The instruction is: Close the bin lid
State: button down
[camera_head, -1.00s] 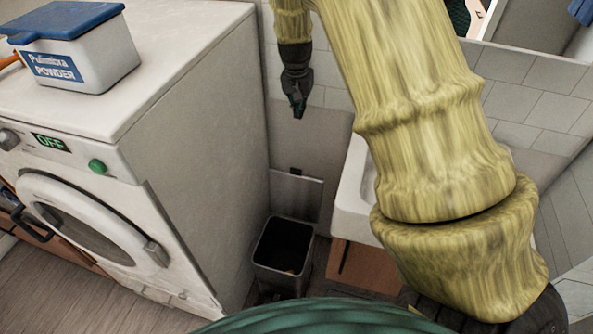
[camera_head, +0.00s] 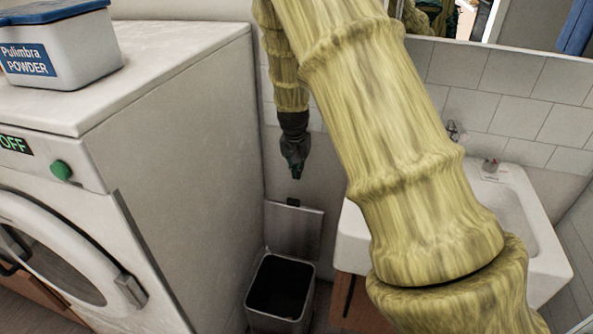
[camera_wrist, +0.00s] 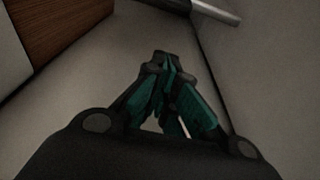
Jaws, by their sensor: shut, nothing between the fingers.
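The bin (camera_head: 280,290) stands on the floor between the washing machine and the sink cabinet in the head view. Its top is open and the inside looks dark. The bin lid (camera_head: 294,228) is raised upright at the back of the bin, against the wall. My gripper (camera_head: 294,172) points down above the raised lid, apart from it in the picture. Its fingers are shut and empty. In the wrist view my gripper (camera_wrist: 168,62) shows with its fingertips together, and a metallic edge (camera_wrist: 215,10) that I cannot identify surely lies beyond it.
The washing machine (camera_head: 185,150) fills the left, with a powder box (camera_head: 60,50) on top. The sink (camera_head: 510,215) stands at the right, partly behind my arm. The tiled wall (camera_head: 500,90) closes off the back. The gap around the bin is narrow.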

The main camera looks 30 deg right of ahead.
notch_tip(320, 180, down, 6)
jog(key=s+a, duration=0.1)
jog(key=a, duration=0.1)
jog(key=shift+s+f, duration=0.15)
jog(key=shift+s, duration=0.2)
jog(key=shift+a, duration=0.15)
dwell(0.5)
